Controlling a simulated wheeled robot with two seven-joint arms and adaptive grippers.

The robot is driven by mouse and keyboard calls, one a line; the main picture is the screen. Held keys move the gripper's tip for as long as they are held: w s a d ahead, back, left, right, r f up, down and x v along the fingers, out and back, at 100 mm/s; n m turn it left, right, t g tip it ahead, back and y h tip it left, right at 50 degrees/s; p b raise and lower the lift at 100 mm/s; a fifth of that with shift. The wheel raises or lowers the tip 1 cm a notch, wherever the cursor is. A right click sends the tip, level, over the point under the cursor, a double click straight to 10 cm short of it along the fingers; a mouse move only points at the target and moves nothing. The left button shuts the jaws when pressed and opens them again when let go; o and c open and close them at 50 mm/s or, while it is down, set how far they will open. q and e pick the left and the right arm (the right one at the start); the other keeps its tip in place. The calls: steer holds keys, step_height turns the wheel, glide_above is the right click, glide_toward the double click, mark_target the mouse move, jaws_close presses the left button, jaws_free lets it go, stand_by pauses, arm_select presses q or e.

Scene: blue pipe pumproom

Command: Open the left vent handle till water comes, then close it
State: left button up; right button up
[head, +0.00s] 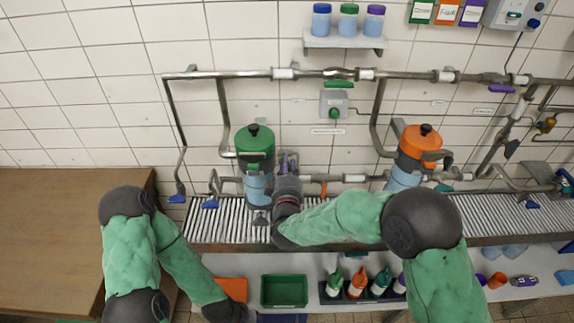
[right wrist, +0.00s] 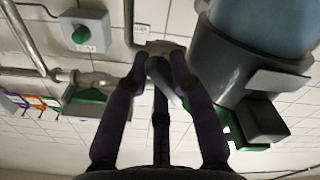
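A green-topped vessel (head: 254,147) with a blue lower part stands left of centre on the pipe wall; its blue part (right wrist: 265,25) fills the upper right of the right wrist view. My right gripper (head: 288,160) is just right of this vessel. In the right wrist view its dark fingers (right wrist: 160,62) converge on a grey handle-like piece (right wrist: 166,82), which I take for the left vent handle; the fingers hide part of it. No water flow shows. My left arm hangs at lower left; its gripper is beyond the bottom edge.
An orange-topped vessel (head: 420,143) stands to the right. A slatted grate (head: 220,225) runs below the pipes. Below are a green tray (head: 284,291) and several bottles (head: 357,283). A wooden table (head: 60,235) is at left.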

jaws_close()
steer(key=shift+f, duration=0.1)
steer(key=m+b, duration=0.2)
steer(key=shift+f+m, duration=0.15)
steer(key=shift+m, duration=0.15)
steer(key=m+b, duration=0.2)
steer(key=m, duration=0.1)
steer(key=shift+b, duration=0.35)
steer(key=shift+a+m+b, duration=0.1)
steer(key=shift+m+b, duration=0.7)
steer(key=shift+m, duration=0.4)
